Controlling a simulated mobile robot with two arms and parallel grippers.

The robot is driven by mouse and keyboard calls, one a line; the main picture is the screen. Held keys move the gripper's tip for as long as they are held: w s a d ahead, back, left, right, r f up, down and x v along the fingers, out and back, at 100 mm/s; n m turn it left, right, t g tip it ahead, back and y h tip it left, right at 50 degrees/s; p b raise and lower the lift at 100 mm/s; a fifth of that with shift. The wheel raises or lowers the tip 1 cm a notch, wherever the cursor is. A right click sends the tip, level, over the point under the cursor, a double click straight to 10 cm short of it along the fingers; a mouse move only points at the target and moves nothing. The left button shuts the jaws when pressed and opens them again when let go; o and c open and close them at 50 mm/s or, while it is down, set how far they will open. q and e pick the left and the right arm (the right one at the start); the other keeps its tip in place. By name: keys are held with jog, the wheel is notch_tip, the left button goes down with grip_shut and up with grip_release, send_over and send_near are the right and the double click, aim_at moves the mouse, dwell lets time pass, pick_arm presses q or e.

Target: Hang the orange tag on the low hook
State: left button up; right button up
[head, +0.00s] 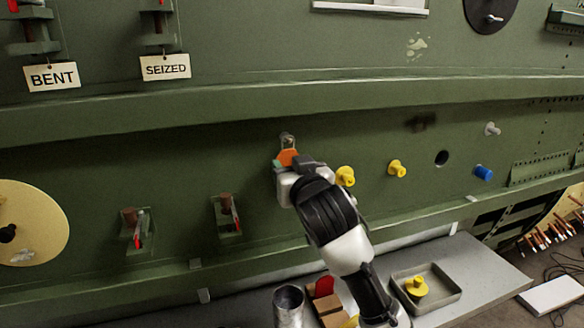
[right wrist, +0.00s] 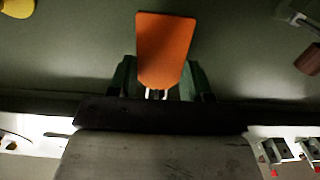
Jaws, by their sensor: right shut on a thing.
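The orange tag (head: 287,157) is at the green wall panel in the middle of the head view, just below a small metal hook (head: 287,140). My right gripper (head: 285,165) is shut on the tag, close to the panel. In the right wrist view the orange tag (right wrist: 165,48) stands out beyond the gripper, its narrow end toward me, with a thin pale wire (right wrist: 155,93) there. The gripper hides part of the tag in the head view. I cannot tell whether the wire is around the hook or only beside it. My left gripper is not in view.
Yellow plugs (head: 345,176) (head: 397,168) stick out of the panel just right of my gripper. Two bracketed fasteners (head: 229,215) (head: 136,228) are to the left. White tags BENT (head: 52,77) and SEIZED (head: 165,67) hang above. A grey tray (head: 453,291) stands on the bench below.

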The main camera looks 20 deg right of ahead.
dwell(0.4)
jog(key=o, duration=1.3)
jog(key=shift+c, duration=0.2)
